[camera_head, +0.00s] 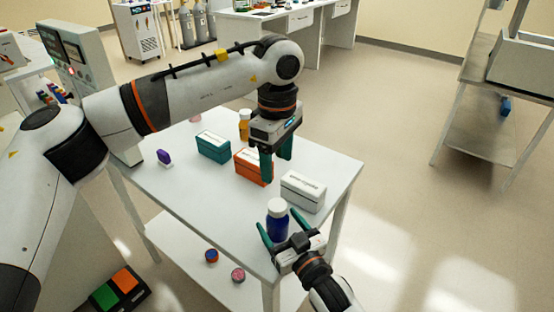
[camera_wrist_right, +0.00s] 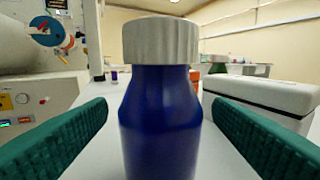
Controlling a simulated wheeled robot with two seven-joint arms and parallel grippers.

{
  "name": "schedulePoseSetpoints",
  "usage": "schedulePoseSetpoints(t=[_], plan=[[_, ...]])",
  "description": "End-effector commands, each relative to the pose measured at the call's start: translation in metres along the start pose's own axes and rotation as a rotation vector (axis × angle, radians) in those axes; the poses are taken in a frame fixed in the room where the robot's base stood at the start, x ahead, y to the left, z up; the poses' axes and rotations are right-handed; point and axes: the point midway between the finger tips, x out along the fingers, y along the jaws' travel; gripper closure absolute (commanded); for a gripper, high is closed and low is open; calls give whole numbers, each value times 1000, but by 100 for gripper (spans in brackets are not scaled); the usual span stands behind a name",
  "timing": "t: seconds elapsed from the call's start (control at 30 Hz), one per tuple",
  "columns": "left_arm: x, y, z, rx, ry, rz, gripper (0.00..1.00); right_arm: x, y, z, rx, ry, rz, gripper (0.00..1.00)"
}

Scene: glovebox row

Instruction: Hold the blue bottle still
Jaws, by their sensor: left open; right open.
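The blue bottle (camera_head: 277,223) with a white cap stands upright near the front edge of the white table (camera_head: 190,207). In the right wrist view the bottle (camera_wrist_right: 160,115) fills the middle, with a green finger on each side and a visible gap to both. My right gripper (camera_head: 283,226) is open, with its fingers on either side of the bottle. My left gripper (camera_head: 276,160) is open and points down above the orange box (camera_head: 250,165), away from the blue bottle. The bottle's lower part is partly hidden by my right gripper in the head view.
A white box (camera_head: 303,191) stands close behind the bottle. A teal box (camera_head: 213,147), an orange bottle (camera_head: 244,125) and a purple item (camera_head: 164,158) are farther back. Two small round things lie on the lower shelf (camera_head: 190,245). The table's left front is clear.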

Motion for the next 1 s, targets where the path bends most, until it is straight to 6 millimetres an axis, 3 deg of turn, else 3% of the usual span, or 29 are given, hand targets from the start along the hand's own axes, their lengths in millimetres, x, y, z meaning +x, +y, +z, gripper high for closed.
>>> schedulePoseSetpoints(t=[0.2, 0.4, 1.0], plan=[[4, 0, 0, 0, 0, 0, 37, -49, 0, -2, 0, 3, -1, 25], [6, 0, 0, 0, 0, 0, 37, -77, 0, -2, 0, 3, -1, 25], [8, 0, -2, 1, 6, 0, 37, -85, 0, -1, 0, 2, -1, 25]])
